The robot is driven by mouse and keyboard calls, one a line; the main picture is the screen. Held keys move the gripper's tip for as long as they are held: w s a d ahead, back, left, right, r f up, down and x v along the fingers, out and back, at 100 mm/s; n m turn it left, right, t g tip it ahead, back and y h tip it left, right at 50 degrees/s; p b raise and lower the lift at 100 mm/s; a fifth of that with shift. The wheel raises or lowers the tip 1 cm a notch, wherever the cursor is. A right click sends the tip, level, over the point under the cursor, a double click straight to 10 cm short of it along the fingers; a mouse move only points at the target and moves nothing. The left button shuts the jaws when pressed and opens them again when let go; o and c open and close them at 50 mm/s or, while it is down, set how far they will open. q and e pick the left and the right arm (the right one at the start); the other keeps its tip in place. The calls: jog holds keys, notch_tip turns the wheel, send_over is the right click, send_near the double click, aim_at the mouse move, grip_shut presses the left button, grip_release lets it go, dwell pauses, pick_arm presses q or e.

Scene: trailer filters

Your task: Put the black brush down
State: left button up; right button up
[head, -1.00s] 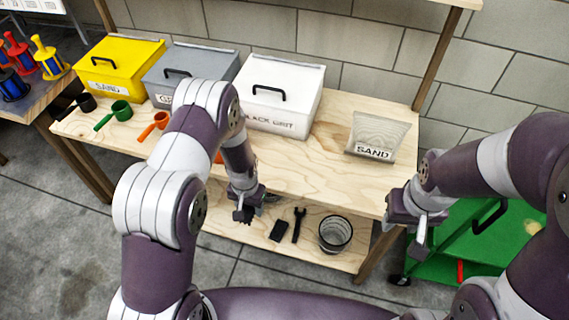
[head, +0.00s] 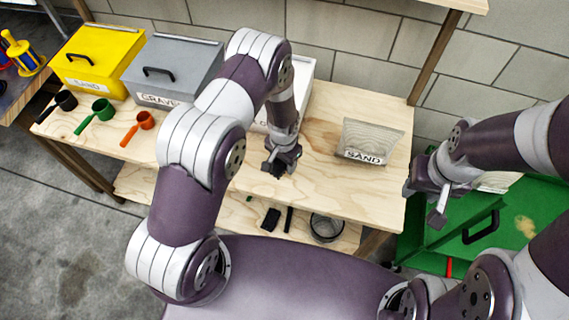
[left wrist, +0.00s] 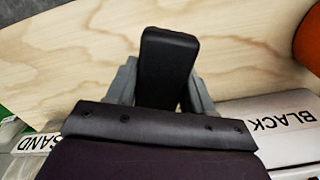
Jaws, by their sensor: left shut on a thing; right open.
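My left gripper (head: 279,172) is shut on the black brush, over the right-middle part of the wooden tabletop, in front of the white bin. In the left wrist view the black brush (left wrist: 167,65) stands out between the fingers of the gripper (left wrist: 162,95), with pale wood behind it. I cannot tell whether the brush touches the wood. In the head view the brush is small and hard to separate from the dark gripper. My right gripper (head: 430,205) is open and empty, by the table's right end near the green cart.
White bin (left wrist: 285,130), grey bin (head: 175,68) and yellow bin (head: 95,62) line the back. A mesh SAND holder (head: 370,140) stands right. Several scoops include orange (head: 138,126). A black block (head: 270,218) and wire basket (head: 327,227) are on the lower shelf.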

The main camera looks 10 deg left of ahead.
aim_at(284, 168)
pick_arm(q)
jog(key=f, duration=0.4)
jog(key=shift+w+f, duration=0.3)
jog(key=shift+s, duration=0.1)
pick_arm(e)
jog(key=shift+w+r, duration=0.2)
jog(key=shift+w, duration=0.05)
jog(key=shift+s, duration=0.1)
pick_arm(q)
jog(key=shift+s+f+b, duration=0.15)
jog(key=shift+f+b, duration=0.15)
jog(key=shift+f, duration=0.1)
jog(key=o, duration=1.1)
jog(key=shift+s+r, duration=0.1)
jog(key=shift+a, duration=0.1)
pick_arm(e)
jog(key=shift+s+a+f, duration=0.1)
jog(key=shift+a+f, duration=0.05)
jog(key=shift+f, duration=0.15)
